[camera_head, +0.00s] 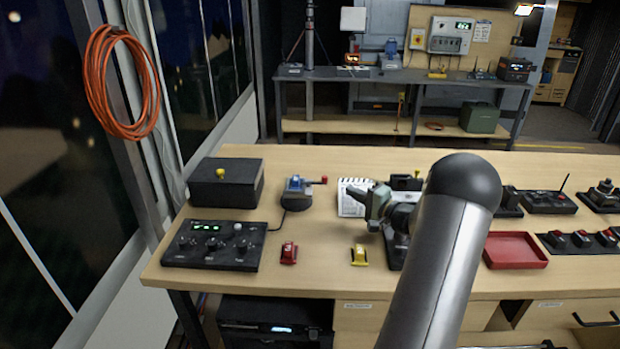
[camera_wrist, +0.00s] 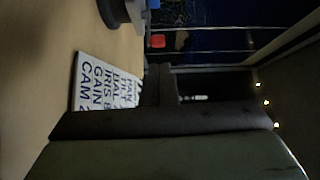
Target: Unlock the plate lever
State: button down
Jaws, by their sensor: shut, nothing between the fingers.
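A small blue and grey device (camera_head: 297,186) stands on a round dark base on the bench. A short lever with a red tip (camera_head: 322,181) sticks out from its right side and looks like the plate lever. Its lock state is too small to tell. My gripper (camera_head: 358,193) is shut and empty, pointing left above the white printed card, to the right of the red tip and apart from it. In the wrist view, the dark fingers (camera_wrist: 160,82) are close together, and the red tip (camera_wrist: 157,41) shows beyond them. The device's round base (camera_wrist: 120,12) is at the top edge.
The printed card (camera_head: 350,197) lies on the bench below my gripper. A black box (camera_head: 226,183) and a control panel with knobs (camera_head: 214,245) stand left. A red clamp-like piece (camera_head: 289,253) and a yellow one (camera_head: 360,256) lie near the front edge. A red tray (camera_head: 515,250) is right.

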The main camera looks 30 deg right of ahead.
jog(key=shift+s+d+f+m+h, duration=0.1)
jog(key=shift+d+m+h, duration=0.1)
jog(key=shift+d, duration=0.2)
jog(key=shift+s+d+m+h, duration=0.1)
jog(key=shift+d+h, duration=0.1)
jog(key=shift+d, duration=0.15)
jog(key=w+p, duration=0.1)
jog(key=w, duration=0.2)
jog(key=w+a, duration=0.1)
jog(key=w, duration=0.2)
jog(key=w+p, duration=0.1)
jog(key=w, duration=0.3)
jog(key=shift+a+p, duration=0.2)
jog(key=shift+p, duration=0.15)
jog(key=shift+s+t+b, duration=0.1)
jog(key=shift+t+b, duration=0.2)
jog(key=shift+b, duration=0.05)
jog(key=shift+f+h+b, duration=0.1)
jog(key=shift+h+b, duration=0.2)
jog(key=shift+b, duration=0.05)
jog(key=shift+s+a+m, duration=0.1)
jog(key=shift+a+m, duration=0.1)
jog(key=shift+m, duration=0.1)
jog(key=shift+h+b, duration=0.3)
jog(key=shift+b, duration=0.1)
